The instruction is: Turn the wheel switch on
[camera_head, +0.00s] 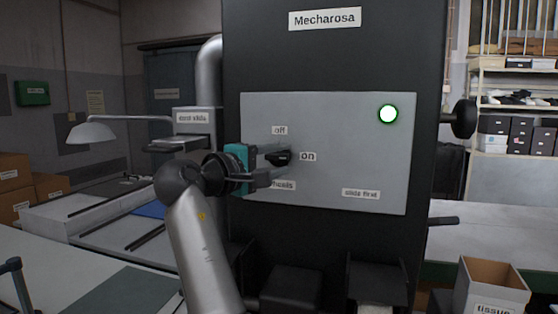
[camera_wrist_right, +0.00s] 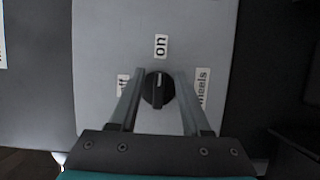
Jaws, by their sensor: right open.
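The wheel switch is a round black knob (camera_head: 283,157) on a grey panel (camera_head: 345,135) of the dark Mecharosa machine. In the right wrist view the knob (camera_wrist_right: 158,90) has its pale mark toward the "on" label (camera_wrist_right: 161,46). The "off" label (camera_head: 279,130) sits above the knob in the head view and the "wheels" label below it, partly hidden by my gripper. My right gripper (camera_head: 274,164) is open, with one finger on each side of the knob; I cannot tell whether they touch it. In the right wrist view the gripper (camera_wrist_right: 160,78) frames the knob. My left gripper is not visible.
A round light (camera_head: 388,114) glows with a green rim at the panel's upper right. A black side knob (camera_head: 464,118) and a lever (camera_head: 443,221) stick out at the machine's right. A tissue box (camera_head: 492,290) stands at the lower right.

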